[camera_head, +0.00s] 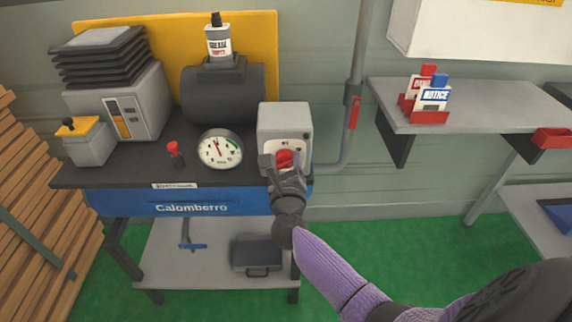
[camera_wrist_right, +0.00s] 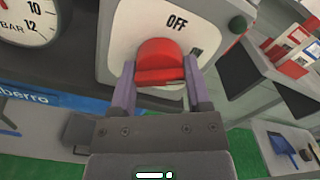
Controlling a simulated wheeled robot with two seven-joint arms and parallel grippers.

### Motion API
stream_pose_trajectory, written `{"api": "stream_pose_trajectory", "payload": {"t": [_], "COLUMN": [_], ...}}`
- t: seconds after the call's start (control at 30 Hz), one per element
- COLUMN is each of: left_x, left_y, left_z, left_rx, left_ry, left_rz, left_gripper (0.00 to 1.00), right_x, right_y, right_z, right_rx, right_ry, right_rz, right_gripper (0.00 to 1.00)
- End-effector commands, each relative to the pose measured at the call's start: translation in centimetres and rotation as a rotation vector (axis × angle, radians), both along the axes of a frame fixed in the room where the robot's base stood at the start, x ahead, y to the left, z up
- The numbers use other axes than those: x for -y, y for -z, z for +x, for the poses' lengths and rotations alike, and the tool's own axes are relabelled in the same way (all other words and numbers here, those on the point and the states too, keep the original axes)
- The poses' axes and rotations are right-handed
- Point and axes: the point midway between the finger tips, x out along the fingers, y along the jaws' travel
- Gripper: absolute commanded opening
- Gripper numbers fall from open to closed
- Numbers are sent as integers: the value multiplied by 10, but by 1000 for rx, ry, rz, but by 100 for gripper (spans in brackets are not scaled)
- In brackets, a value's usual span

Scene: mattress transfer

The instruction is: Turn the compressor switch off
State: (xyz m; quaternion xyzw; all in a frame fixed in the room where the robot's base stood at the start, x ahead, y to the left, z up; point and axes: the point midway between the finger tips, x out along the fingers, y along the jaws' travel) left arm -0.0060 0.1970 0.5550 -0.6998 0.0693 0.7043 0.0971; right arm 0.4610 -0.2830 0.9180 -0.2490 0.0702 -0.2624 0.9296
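The compressor switch is a red knob (camera_head: 287,158) on the front of a grey box (camera_head: 284,117) at the right end of the compressor bench. My right gripper (camera_head: 283,165) is at the knob. In the right wrist view the red knob (camera_wrist_right: 160,62) sits between the two fingers of my right gripper (camera_wrist_right: 160,88), on a white plate with the word OFF (camera_wrist_right: 177,21) above it. The fingers stand on either side of the knob; whether they press on it is hard to tell. A green button (camera_wrist_right: 238,25) is on the box to the right. My left gripper is not in view.
A pressure gauge (camera_head: 220,149) and a small red valve (camera_head: 174,152) stand left of the switch box. A conduit (camera_head: 350,130) with a red lever (camera_head: 353,113) runs up the wall to the right. A shelf (camera_head: 470,103) holding notice signs is further right.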

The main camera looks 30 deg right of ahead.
Motion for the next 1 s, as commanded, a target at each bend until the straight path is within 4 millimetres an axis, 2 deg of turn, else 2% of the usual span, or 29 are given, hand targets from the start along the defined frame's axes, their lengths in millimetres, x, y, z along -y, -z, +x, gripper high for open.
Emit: {"api": "stream_pose_trajectory", "payload": {"t": [0.03,0.23,0.57,1.0], "left_x": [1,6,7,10], "left_y": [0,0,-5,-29], "left_z": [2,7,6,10], "left_rx": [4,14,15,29], "left_ry": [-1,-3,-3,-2], "left_rz": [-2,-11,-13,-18], "left_gripper": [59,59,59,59], "right_x": [0,0,-1,0], "right_y": [0,0,-1,-2], "right_z": [0,0,0,-1], "right_rx": [0,0,-30,-218], "right_ry": [0,-1,-1,-1], "right_rz": [0,0,-46,-347], "right_gripper": [46,4,3,3]}}
